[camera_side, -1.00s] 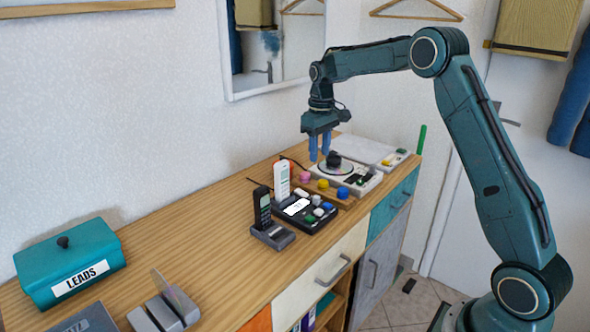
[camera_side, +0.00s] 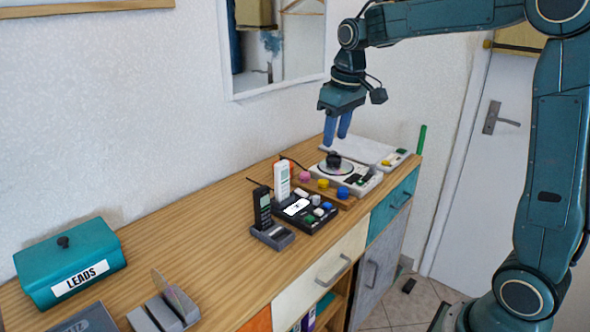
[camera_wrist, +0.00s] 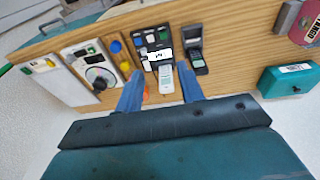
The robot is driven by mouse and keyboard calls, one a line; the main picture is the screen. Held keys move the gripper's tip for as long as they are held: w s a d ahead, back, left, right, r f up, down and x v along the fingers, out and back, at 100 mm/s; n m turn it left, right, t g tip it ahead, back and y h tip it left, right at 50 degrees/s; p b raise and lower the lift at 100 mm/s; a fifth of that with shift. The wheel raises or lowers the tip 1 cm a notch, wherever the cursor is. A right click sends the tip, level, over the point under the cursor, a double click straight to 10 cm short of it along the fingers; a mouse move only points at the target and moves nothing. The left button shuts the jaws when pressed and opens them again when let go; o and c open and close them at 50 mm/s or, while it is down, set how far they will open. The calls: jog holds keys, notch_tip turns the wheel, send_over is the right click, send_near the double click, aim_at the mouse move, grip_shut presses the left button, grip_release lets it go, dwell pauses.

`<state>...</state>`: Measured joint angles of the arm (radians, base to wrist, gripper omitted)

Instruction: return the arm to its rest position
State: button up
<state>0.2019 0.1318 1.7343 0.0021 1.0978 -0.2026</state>
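My gripper (camera_side: 336,142) hangs above the wooden sideboard (camera_side: 200,232), over its far end, with its two blue fingers pointing down. In the wrist view my gripper (camera_wrist: 158,90) has its fingers well apart, with nothing held between them. The fingertips look clear of everything on the sideboard. My arm reaches in from the right, with its elbow partly cut off by the top edge of the side view.
A turntable deck (camera_side: 345,172), a black button panel (camera_side: 306,210), a white handset (camera_side: 282,180) and a black handset (camera_side: 262,205) stand on the sideboard. A teal LEADS box (camera_side: 70,262) is at the near left. A framed mirror (camera_side: 275,45) hangs on the wall behind.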

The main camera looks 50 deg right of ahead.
jog(key=s+a+t, duration=0.1)
jog(key=s+a, duration=0.3)
jog(key=s, duration=0.7)
jog(key=s+a+f+t, duration=0.1)
jog(key=s+a, duration=0.3)
jog(key=s, duration=0.8)
jog(key=shift+s+a+f+t, duration=0.2)
jog(key=shift+a+f+t, duration=0.05)
jog(key=shift+t, duration=0.55)
jog(key=shift+c, duration=0.2)
